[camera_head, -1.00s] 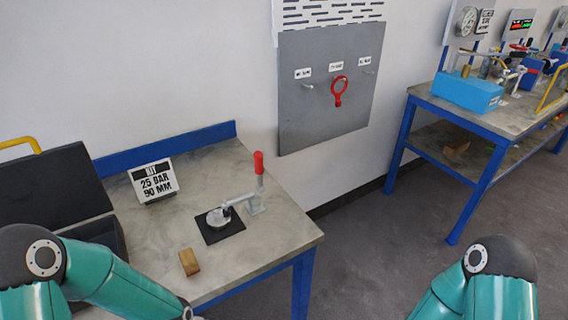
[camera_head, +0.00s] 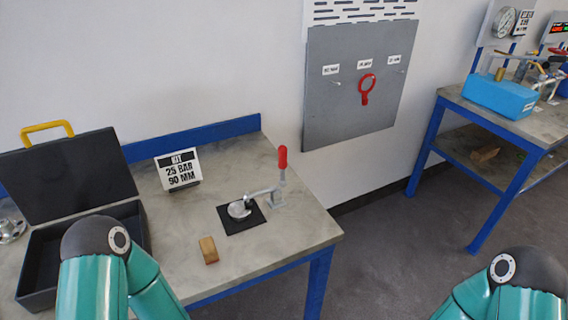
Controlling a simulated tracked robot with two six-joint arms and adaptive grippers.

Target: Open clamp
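A toggle clamp (camera_head: 266,192) with an upright red handle (camera_head: 282,157) stands on the near workbench. Its arm reaches left over a round metal piece (camera_head: 239,209) on a black square pad (camera_head: 241,219). The clamp's arm lies low over the piece; I cannot tell whether they touch. My two arms show only as teal links at the bottom left and bottom right. Neither gripper is in view, and nothing of mine is near the clamp.
An open black case (camera_head: 68,180), a sign reading 25 BAR 90 MM (camera_head: 178,170) and a wooden block (camera_head: 208,250) are on the workbench (camera_head: 180,223). A grey wall panel (camera_head: 335,115) holds a red ring tool (camera_head: 366,88). A second bench with a blue box (camera_head: 499,95) stands right.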

